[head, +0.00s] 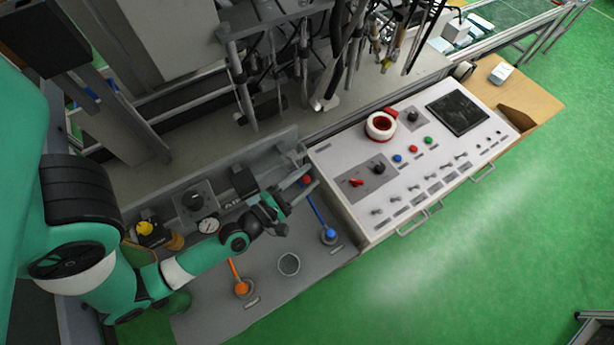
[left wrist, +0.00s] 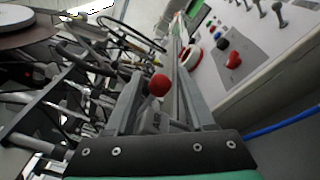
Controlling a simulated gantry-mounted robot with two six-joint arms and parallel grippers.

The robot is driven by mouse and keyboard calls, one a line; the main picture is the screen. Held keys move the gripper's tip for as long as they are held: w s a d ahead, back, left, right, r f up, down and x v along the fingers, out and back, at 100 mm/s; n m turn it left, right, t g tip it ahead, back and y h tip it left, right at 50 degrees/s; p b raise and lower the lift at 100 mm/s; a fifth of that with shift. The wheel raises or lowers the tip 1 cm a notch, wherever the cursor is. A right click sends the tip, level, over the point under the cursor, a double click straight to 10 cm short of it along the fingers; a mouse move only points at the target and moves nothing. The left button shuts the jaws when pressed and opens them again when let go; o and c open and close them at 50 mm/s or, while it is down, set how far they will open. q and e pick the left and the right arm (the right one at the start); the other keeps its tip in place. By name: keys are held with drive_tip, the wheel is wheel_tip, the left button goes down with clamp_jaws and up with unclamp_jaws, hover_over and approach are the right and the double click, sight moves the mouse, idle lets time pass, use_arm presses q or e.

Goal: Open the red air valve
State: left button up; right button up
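The red air valve shows as a red ball knob (left wrist: 159,84) in the left wrist view, with a grey block marked with lettering just below it. In the head view the knob (head: 306,180) is a small red spot at the left end of the control panel, partly hidden by my gripper. My left gripper (head: 298,188) reaches up to it from the left. In the left wrist view its two fingers stand apart, open, with the red knob between them; I cannot tell whether either finger touches it. My right gripper is in neither view.
A pressure gauge (head: 208,224) is behind my forearm. The white control panel (head: 336,197) with switches is close on the right.

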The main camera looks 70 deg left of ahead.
use_arm(q)
clamp_jaws()
idle(1.2)
